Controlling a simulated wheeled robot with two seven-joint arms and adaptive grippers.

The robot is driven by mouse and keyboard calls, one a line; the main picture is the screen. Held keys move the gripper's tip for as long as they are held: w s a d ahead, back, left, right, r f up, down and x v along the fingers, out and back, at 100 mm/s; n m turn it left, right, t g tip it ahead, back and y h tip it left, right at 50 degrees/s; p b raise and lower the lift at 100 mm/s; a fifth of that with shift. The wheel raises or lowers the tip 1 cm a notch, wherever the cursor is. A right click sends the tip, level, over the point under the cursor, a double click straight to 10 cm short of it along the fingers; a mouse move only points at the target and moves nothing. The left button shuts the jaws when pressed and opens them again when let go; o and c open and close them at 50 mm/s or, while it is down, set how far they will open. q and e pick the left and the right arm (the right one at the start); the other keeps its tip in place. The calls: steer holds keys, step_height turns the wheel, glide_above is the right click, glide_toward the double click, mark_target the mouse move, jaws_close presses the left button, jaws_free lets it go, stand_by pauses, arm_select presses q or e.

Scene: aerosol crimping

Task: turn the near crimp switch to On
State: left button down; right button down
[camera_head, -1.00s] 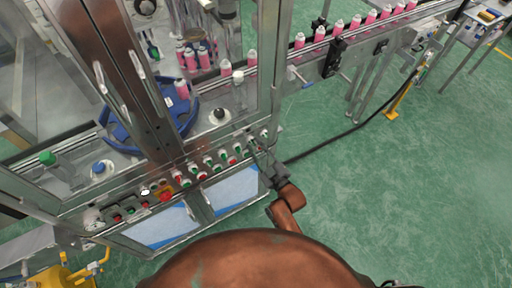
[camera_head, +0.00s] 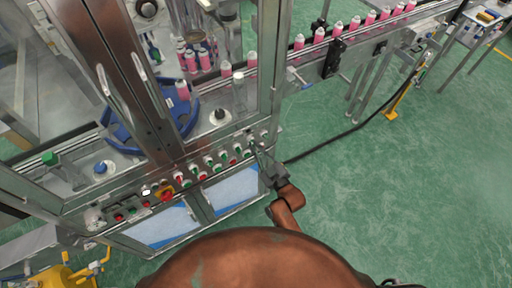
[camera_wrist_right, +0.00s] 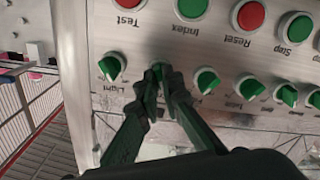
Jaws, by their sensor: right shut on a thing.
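The control panel (camera_wrist_right: 240,45) fills the wrist view, with a row of green rotary switches below a row of round buttons. My right gripper (camera_wrist_right: 161,78) is shut on the green switch (camera_wrist_right: 157,67) second from the left in that row. The fingers hide its label and most of the knob, so I cannot read its name or setting. The Light switch (camera_wrist_right: 111,67) is to its left and another green switch (camera_wrist_right: 206,80) to its right. In the head view my right gripper (camera_head: 257,152) is at the panel's right end. My left gripper is out of view.
A glass-doored machine (camera_head: 160,90) stands above the panel, with a blue carousel (camera_head: 118,128) and pink cans (camera_head: 191,62) inside. A conveyor (camera_head: 345,44) with several pink cans runs right. A black cable (camera_head: 330,145) crosses the open green floor (camera_head: 420,190).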

steer(key=shift+m+p, duration=3.15)
steer(key=shift+m, duration=2.15)
steer(key=c, duration=2.1)
jaws_free()
steer(key=v, duration=1.2)
